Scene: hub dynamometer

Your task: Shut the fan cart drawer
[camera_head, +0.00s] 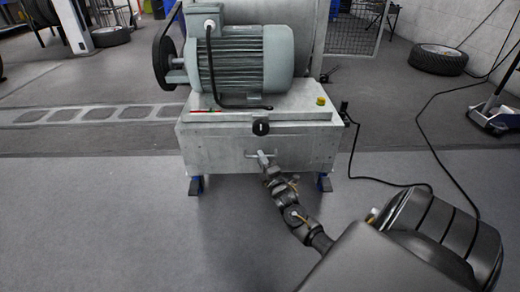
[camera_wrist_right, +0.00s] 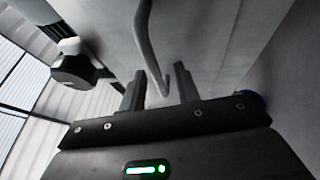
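The fan cart (camera_head: 330,112) is a grey metal box on blue-footed legs with a motor on top. Its drawer (camera_head: 215,148) has a pale grey front facing me; I cannot tell how far out it stands. A thin bar handle (camera_head: 292,155) runs across the front. My right gripper (camera_head: 263,160) is at the handle, near the middle of the front. In the right wrist view, the two fingers (camera_wrist_right: 160,90) are apart, and the handle bar (camera_wrist_right: 148,45) reaches down between them. No firm contact with the bar shows. My left gripper is out of view.
A large grey-green motor (camera_head: 245,58) with a dark pulley wheel (camera_head: 163,55) sits on the cart. A black round knob (camera_head: 261,128) is above the handle. A black cable (camera_head: 385,183) lies on the floor at right. The floor in front is clear.

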